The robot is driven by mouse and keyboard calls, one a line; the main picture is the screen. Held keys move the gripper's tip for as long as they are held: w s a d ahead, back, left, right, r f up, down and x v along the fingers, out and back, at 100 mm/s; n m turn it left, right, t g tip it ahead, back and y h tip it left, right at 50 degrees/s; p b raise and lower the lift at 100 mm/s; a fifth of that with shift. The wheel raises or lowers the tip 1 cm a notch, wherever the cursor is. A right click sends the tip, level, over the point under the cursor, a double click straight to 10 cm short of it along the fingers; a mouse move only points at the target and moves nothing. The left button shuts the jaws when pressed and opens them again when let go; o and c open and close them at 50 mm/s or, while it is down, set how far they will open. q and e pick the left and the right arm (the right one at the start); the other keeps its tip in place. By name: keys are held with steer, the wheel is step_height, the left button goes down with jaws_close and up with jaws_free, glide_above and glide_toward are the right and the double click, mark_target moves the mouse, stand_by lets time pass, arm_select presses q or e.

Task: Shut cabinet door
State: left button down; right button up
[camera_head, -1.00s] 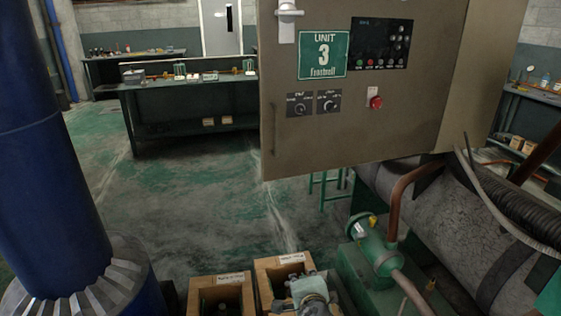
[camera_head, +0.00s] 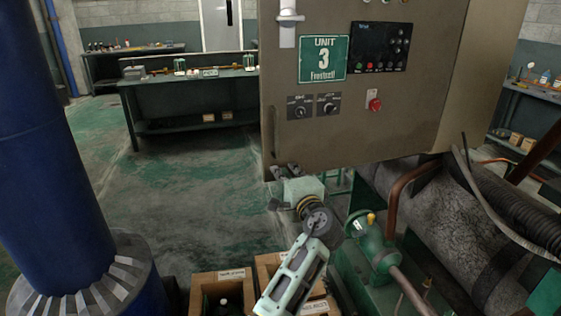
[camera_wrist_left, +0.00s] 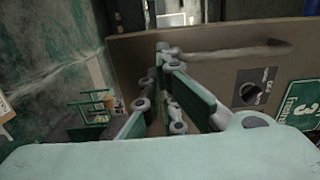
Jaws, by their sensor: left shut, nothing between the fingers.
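I cannot tell how far the door stands open. My left gripper (camera_head: 286,170) is shut and empty at the door's lower left corner. In the left wrist view, the shut fingers (camera_wrist_left: 163,52) point up in front of the door face (camera_wrist_left: 215,70), with a knob and the sign to their right. Contact with the door is unclear. My right gripper is not in view.
Open wooden boxes (camera_head: 222,278) stand below the left arm. A green pump with pipes (camera_head: 375,250) and a large grey cylinder (camera_head: 420,200) lie under and right of the cabinet. A workbench (camera_head: 190,85) stands behind. The floor left of the door is clear.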

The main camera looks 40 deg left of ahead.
mark_target(280, 164)
arm_select(q)
steer(key=p+x, duration=0.1)
steer(key=x, duration=0.2)
steer(key=shift+w+a+r, duration=0.1)
steer(key=shift+w+a, duration=0.1)
steer(key=shift+a, duration=0.05)
steer(key=shift+w+a, duration=0.2)
steer(key=shift+a, duration=0.05)
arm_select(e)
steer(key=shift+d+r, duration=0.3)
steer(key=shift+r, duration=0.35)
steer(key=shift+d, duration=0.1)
